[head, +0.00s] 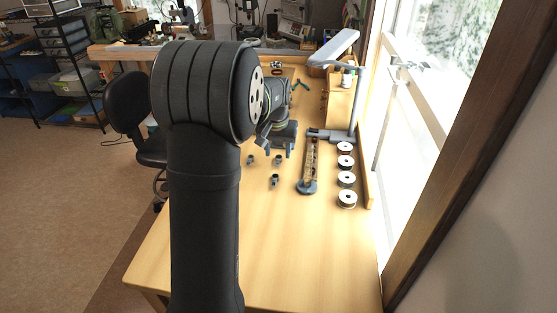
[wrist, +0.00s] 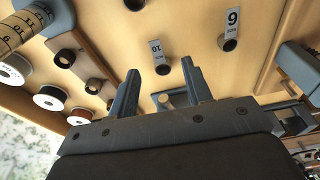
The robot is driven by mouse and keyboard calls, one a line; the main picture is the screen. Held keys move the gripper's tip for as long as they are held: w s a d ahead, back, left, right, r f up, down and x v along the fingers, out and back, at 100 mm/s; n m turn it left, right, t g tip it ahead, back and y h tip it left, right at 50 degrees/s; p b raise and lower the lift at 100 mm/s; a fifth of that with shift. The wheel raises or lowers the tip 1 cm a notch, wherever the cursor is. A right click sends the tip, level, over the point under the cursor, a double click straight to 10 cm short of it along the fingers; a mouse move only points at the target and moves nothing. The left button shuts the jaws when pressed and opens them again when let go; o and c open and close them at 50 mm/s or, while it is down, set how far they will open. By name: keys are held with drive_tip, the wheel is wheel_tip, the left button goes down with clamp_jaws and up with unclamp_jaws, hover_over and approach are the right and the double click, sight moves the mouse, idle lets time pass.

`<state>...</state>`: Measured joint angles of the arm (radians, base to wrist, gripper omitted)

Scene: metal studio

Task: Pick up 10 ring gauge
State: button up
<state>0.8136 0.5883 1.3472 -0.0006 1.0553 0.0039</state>
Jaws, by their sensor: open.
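The 10 ring gauge is a small dark ring (wrist: 162,68) with a grey tag (wrist: 155,47) whose number appears upside down. It lies on the wooden table just ahead of my fingers in the wrist view. In the head view it appears to be the ring gauge (head: 277,161) just below my gripper (head: 279,152). In the wrist view my gripper (wrist: 162,86) is open and empty, its fingers apart to either side of the ring in the picture. Contact is not visible, and the height above the table is hard to tell.
A second tagged ring gauge (wrist: 228,43) lies to the right in the wrist view; its digit reads 6 or 9. Another ring (wrist: 134,4) is at the top edge. Several spools (head: 347,179) stand along the right side. A lamp (head: 335,47) rises there. The table's front is clear.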

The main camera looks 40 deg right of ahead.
sight(278, 160)
drive_tip(key=f, duration=0.3)
drive_tip(key=shift+w+d, duration=0.2)
clamp_jaws()
